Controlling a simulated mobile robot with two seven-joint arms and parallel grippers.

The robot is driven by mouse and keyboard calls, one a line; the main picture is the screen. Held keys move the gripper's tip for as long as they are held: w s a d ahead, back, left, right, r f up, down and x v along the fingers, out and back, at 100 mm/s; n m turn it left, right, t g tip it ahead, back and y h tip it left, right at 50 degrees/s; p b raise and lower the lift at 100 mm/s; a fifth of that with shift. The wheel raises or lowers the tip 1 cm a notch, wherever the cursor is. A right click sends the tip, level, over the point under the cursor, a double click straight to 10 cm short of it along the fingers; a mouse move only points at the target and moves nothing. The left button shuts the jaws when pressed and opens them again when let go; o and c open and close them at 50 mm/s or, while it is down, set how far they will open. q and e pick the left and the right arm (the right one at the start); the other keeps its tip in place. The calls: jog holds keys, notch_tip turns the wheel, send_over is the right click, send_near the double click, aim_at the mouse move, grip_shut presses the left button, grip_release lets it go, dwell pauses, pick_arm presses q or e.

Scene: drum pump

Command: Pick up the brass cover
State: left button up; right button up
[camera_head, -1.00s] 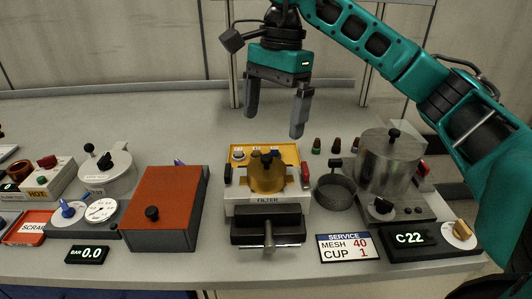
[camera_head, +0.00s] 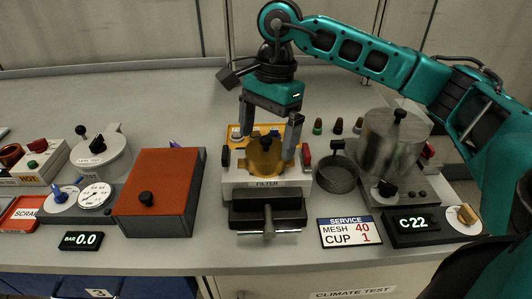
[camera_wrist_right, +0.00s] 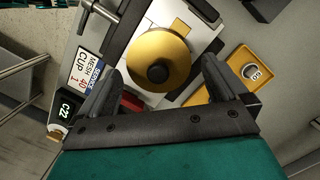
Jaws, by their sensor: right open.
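The brass cover (camera_head: 265,157) is a round gold lid with a dark knob on top, seated on the white filter unit (camera_head: 238,181). In the right wrist view the brass cover (camera_wrist_right: 158,58) lies just ahead of the fingers, its knob facing the camera. My right gripper (camera_head: 268,147) is open and points down above the cover, one finger on each side of it in the head view. It also shows in the right wrist view (camera_wrist_right: 160,82). The cover is not gripped; whether a finger touches it I cannot tell. My left gripper is not in view.
An orange-topped box (camera_head: 160,180) stands to the left. A dark mesh cup (camera_head: 337,177) and a metal pot (camera_head: 394,142) stand to the right. The service sign (camera_head: 348,231) lies in front. Bare table (camera_head: 150,100) is free behind.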

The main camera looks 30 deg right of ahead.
aim_at(267, 137)
jog(key=f, duration=0.3)
jog(key=shift+s+a+f, duration=0.15)
jog(key=shift+a+f, duration=0.1)
jog(key=c, duration=0.9)
jog(key=shift+c, duration=0.4)
jog(key=shift+r, duration=0.15)
